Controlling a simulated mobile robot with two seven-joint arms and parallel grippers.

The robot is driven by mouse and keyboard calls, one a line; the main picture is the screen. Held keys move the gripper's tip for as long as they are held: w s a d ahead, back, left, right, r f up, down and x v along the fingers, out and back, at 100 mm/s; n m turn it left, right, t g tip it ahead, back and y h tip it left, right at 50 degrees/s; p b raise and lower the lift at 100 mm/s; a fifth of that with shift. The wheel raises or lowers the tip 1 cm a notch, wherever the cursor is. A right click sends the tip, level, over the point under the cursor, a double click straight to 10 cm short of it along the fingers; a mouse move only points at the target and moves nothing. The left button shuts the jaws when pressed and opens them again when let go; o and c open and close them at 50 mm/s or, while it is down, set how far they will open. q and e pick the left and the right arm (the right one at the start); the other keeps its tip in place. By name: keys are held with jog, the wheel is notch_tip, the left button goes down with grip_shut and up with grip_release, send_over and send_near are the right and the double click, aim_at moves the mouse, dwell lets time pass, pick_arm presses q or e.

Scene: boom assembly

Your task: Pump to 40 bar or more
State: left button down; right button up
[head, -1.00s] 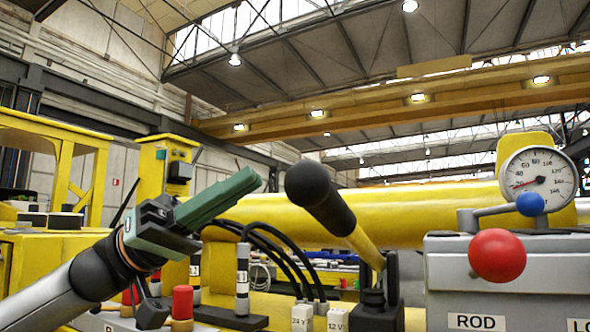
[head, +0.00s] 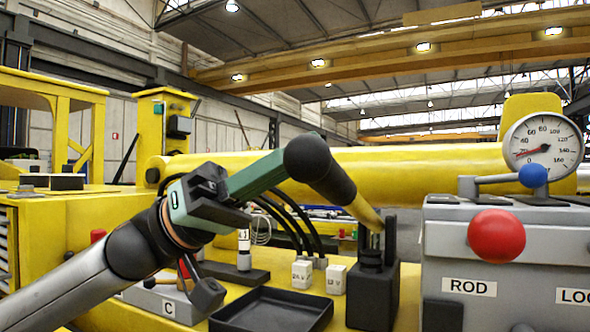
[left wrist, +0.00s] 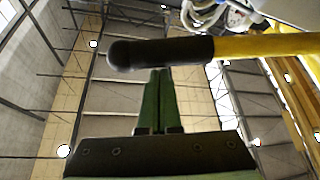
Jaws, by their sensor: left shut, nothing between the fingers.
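The pump lever has a black grip (head: 318,172) with a round knob end and a yellow shaft (head: 364,212) running down into a black pump body (head: 373,290). My left gripper (head: 285,160) is shut and empty, its green fingers reaching up to the grip from the left. In the left wrist view the closed fingers (left wrist: 160,80) end at the lower side of the black grip (left wrist: 160,52); they touch or nearly touch it. The pressure gauge (head: 543,148) has a red needle at the low end, near or below 20. My right gripper is out of view.
A grey valve box (head: 500,260) with a red knob (head: 496,236), a blue-knobbed lever (head: 532,175) and a ROD label stands right of the pump. A black tray (head: 272,310) and white connectors (head: 302,274) lie left of the pump.

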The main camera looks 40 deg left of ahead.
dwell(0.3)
pick_arm(q)
notch_tip(320, 180, down, 9)
jog(key=s+m+g+h+b, duration=0.1)
jog(key=m+b, duration=0.3)
jog(key=b, duration=0.6)
jog(key=shift+s+d+f+g, duration=0.2)
jog(key=shift+s+g, duration=0.3)
jog(key=shift+g, duration=0.3)
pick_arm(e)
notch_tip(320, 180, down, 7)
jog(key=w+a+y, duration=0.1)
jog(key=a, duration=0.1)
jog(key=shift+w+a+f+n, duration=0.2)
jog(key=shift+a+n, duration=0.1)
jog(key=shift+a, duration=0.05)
pick_arm(q)
jog(key=shift+r, duration=0.1)
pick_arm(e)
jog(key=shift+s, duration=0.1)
